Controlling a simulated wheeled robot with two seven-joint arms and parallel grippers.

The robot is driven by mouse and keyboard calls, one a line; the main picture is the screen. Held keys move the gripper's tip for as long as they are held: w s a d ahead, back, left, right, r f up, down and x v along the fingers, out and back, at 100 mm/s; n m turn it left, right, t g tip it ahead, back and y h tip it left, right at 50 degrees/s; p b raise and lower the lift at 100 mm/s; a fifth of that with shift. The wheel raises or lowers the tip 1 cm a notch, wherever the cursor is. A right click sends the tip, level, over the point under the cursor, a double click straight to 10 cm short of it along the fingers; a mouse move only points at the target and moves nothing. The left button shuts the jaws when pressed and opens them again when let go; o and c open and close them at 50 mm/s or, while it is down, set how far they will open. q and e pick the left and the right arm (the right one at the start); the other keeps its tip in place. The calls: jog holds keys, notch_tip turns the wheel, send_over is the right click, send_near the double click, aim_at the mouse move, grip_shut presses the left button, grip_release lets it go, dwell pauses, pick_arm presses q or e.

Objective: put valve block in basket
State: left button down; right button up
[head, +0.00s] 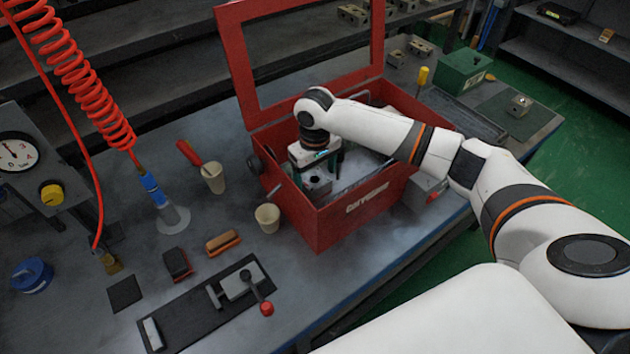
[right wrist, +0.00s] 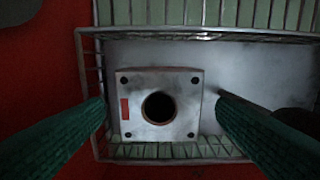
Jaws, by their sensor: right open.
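The grey metal valve block (head: 317,185), with a round dark bore and a red mark, shows closely in the right wrist view (right wrist: 190,85). It sits inside the wire basket (right wrist: 200,34) within the red washer box (head: 345,222). My right gripper (head: 320,172) reaches down into the box over the block. In the right wrist view its green fingers stand open on either side of the block, with a visible gap at the right; contact at the left is unclear. My left gripper is out of view.
The box's red lid frame (head: 247,70) stands open behind. Cups (head: 267,218), a brush (head: 222,243) and a dark mat with a clamp (head: 180,318) lie left of the box. Another metal block (head: 519,105) and a green box (head: 464,72) stand at the right.

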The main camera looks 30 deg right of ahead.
notch_tip(320, 180, up, 9)
jog(key=shift+f+b, duration=0.15)
jog(key=shift+b, duration=0.15)
dwell(0.4)
